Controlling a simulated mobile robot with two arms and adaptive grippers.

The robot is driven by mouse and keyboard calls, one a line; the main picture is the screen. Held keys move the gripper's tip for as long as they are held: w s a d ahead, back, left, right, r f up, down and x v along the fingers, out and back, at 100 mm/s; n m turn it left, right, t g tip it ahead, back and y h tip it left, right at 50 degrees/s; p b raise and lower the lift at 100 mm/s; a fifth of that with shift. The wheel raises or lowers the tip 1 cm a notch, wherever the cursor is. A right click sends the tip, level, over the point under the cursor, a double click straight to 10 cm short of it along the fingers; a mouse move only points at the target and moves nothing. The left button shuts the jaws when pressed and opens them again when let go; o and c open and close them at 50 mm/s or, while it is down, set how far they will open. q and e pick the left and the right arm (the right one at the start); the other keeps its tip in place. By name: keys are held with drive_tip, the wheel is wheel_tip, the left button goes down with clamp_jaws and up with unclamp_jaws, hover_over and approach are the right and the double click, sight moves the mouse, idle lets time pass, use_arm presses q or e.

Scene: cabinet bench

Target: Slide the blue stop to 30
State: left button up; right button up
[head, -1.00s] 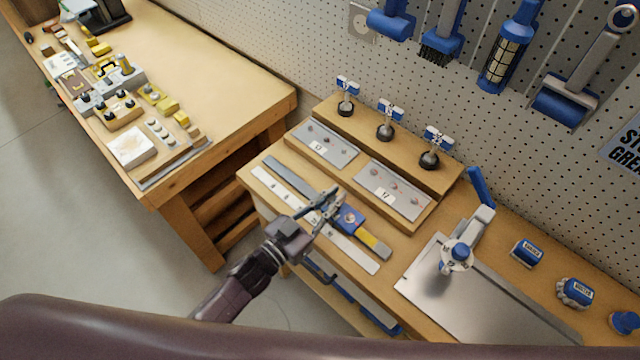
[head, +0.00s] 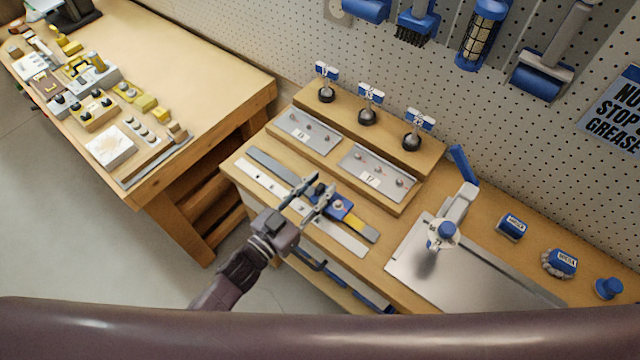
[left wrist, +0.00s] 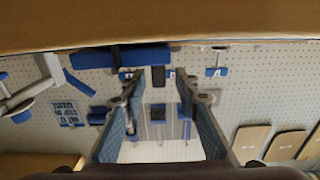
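The blue stop (head: 341,207) sits on a dark grey slide rail (head: 270,164) on the bench; a yellow section shows beside the stop toward the rail's near right end. A pale scale strip (head: 347,240) lies along the front of the rail. My left gripper (head: 322,184) is open, its two fingers apart, over the rail and just left of the stop; one finger partly covers the stop. Contact cannot be told. The scale's numbers are too small to read. The open fingers also show in the left wrist view (left wrist: 158,103). My right gripper is not in view.
Behind the rail stand metal plates (head: 377,178) and a wooden step with several small blue-tagged posts (head: 412,142). To the right is a metal plate (head: 480,285) with a blue-handled device (head: 458,200). A pegboard (head: 300,45) rises behind. Another bench stands left.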

use_arm(q)
drive_tip(key=v, duration=1.1)
drive_tip(key=shift+s, duration=0.2)
drive_tip(key=shift+w+a, duration=0.15)
drive_tip(key=shift+a, duration=0.05)
